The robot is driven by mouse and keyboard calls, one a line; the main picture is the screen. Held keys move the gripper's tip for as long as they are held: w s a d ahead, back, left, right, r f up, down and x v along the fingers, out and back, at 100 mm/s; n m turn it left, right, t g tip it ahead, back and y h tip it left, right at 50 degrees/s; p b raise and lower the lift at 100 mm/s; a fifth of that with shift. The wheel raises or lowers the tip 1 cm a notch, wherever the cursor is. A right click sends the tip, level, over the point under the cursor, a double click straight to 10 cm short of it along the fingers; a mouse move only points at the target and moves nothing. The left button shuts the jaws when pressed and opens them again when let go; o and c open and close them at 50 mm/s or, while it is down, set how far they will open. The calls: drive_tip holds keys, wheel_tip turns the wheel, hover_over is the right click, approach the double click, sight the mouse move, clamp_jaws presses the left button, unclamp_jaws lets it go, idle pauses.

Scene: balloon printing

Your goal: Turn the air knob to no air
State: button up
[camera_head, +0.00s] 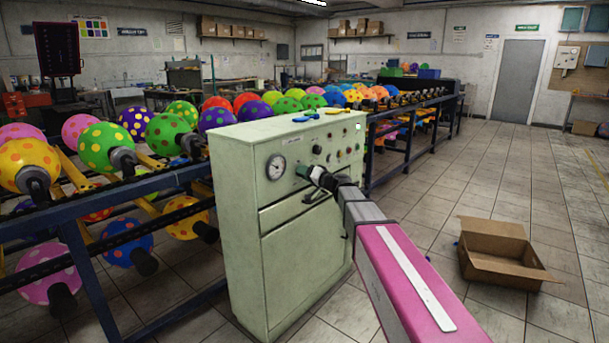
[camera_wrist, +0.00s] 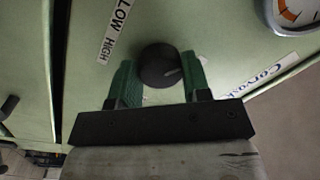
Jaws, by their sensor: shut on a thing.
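The round black air knob (camera_wrist: 157,64) sits on the pale green panel in the wrist view. A light mark on its face points to the right and slightly up. The label "LOW HIGH" (camera_wrist: 113,30) is just left of it. My gripper (camera_wrist: 158,72) has its green fingers on both sides of the knob and is shut on it. In the head view, my gripper (camera_head: 305,171) reaches the front of the green control cabinet (camera_head: 238,160), just right of its pressure gauge (camera_head: 276,167). The knob is hidden there by the fingers.
Other small knobs and buttons (camera_head: 317,149) are above and right of my gripper. A door handle (camera_head: 318,196) is just below it. Racks of dotted balloons (camera_head: 104,149) stand left and behind.

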drive_tip(key=shift+s+n+g+h, duration=0.1)
drive_tip(key=shift+n+g+h, duration=0.2)
drive_tip(key=shift+n, duration=7.1)
drive_tip(key=o, duration=0.9)
drive_tip(key=v, duration=1)
drive_tip(key=shift+s+d, duration=0.2)
drive_tip(key=shift+d, duration=0.15)
